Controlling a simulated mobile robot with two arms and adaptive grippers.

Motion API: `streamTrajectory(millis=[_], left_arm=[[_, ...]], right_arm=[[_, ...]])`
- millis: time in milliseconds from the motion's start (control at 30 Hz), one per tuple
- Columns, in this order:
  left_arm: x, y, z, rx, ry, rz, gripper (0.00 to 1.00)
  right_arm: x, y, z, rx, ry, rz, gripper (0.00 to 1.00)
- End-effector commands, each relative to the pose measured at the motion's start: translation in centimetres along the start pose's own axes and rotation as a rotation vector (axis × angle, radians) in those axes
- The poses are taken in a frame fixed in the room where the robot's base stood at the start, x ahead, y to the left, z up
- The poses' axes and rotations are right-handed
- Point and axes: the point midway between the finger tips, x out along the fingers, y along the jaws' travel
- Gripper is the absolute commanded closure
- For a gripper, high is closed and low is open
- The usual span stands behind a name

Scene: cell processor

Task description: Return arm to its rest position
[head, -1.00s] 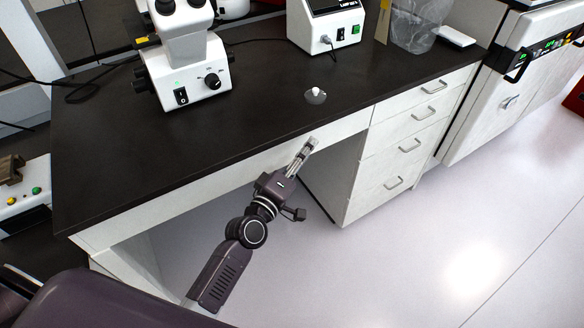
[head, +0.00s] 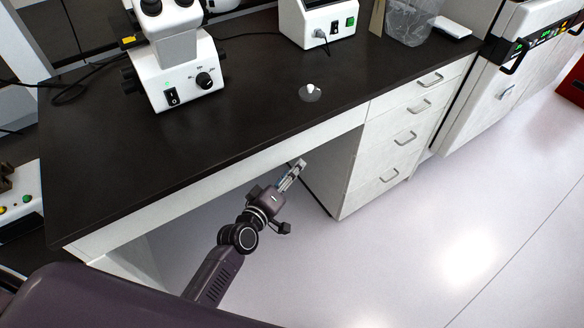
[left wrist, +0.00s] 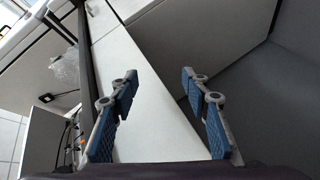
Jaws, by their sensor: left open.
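My left gripper (head: 291,175) is in front of the bench, near the bench's front edge and left of the drawer unit. Its arm comes up from the bottom left of the head view. In the left wrist view the two blue-padded fingers (left wrist: 160,115) stand apart with nothing between them. Pale panels of the bench show beyond them. My right gripper is in neither view.
The black bench top (head: 230,125) holds a white microscope (head: 178,75), a small clear dish with a white knob (head: 310,93), a white device (head: 318,22) and a clear bag (head: 408,22). A white drawer unit (head: 400,145) stands right. Floor is clear at the lower right.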

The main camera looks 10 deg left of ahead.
Motion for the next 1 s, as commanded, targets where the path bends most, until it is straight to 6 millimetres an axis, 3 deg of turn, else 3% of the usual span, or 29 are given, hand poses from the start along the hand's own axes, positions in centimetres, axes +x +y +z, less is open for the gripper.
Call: streamTrajectory(millis=[233,367,467,533,667,867,1000], left_arm=[[0.0,-0.1,0.1,0.001,-0.001,-0.002,0.57],[-0.2,-2.5,1.5,0.035,-0.027,-0.045,0.57],[-1.1,-7.0,4.3,0.107,-0.083,-0.126,0.57],[-2.3,-11.2,6.9,0.177,-0.141,-0.199,0.57],[-5.9,-19.3,11.9,0.319,-0.273,-0.332,0.57],[-14.4,-30.2,18.7,0.524,-0.508,-0.500,0.57],[-22.0,-36.7,22.8,0.659,-0.696,-0.591,0.57]], right_arm=[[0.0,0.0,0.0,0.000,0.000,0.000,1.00],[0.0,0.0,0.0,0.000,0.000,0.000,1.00],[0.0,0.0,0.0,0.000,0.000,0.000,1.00],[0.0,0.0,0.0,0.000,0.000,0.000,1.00],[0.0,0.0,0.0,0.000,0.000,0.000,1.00],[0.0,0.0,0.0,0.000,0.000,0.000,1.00],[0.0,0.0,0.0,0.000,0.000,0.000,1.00]])
